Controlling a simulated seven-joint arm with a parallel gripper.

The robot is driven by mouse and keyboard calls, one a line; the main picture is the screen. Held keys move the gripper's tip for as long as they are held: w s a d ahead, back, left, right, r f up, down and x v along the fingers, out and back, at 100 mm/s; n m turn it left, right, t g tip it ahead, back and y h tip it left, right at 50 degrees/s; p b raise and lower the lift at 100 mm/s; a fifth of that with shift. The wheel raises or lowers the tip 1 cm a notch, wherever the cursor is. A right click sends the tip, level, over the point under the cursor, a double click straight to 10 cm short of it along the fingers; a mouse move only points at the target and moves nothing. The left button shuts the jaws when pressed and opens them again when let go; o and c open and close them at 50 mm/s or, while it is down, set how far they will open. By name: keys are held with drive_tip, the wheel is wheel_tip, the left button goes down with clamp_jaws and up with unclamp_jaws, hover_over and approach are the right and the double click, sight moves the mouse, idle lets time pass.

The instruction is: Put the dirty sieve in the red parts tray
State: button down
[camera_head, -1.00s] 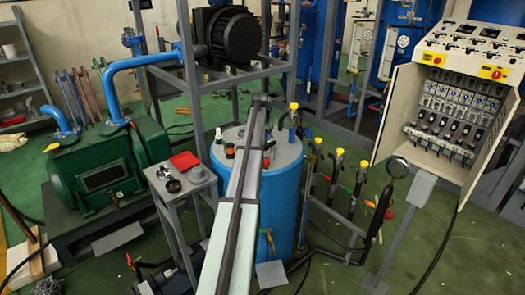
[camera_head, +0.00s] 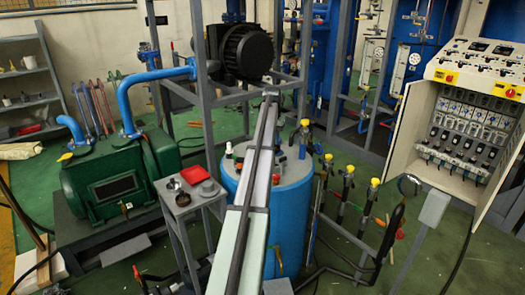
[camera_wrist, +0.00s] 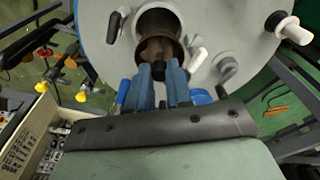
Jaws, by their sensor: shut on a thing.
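The dirty sieve (camera_wrist: 154,47) shows in the wrist view as a rusty brown part at the round port in the grey lid (camera_wrist: 217,14) of the blue tank. My gripper (camera_wrist: 160,72) has its blue fingers shut on its near end. I cannot tell how deep it sits in the port. In the head view my arm hides the gripper and sieve. The red parts tray (camera_head: 195,175) lies on a small grey stand left of the blue tank (camera_head: 296,215).
A white handle (camera_wrist: 197,60) and a white knob (camera_wrist: 297,31) flank the port. Yellow-capped valves (camera_head: 349,170) stand right of the tank. A green pump (camera_head: 112,185) is at left.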

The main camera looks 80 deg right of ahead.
drive_tip(key=shift+r, duration=0.35)
drive_tip(key=shift+w+r, duration=0.1)
drive_tip(key=shift+w, duration=0.1)
drive_tip(key=w+a, duration=0.3)
drive_tip(key=w, duration=1.5)
hover_over(195, 177)
drive_tip(key=shift+a+f, duration=0.1)
drive_tip(key=shift+f, duration=5.75)
drive_tip(key=shift+f, duration=0.1)
drive_tip(key=c, duration=1)
unclamp_jaws()
drive_tip(key=shift+c, duration=0.2)
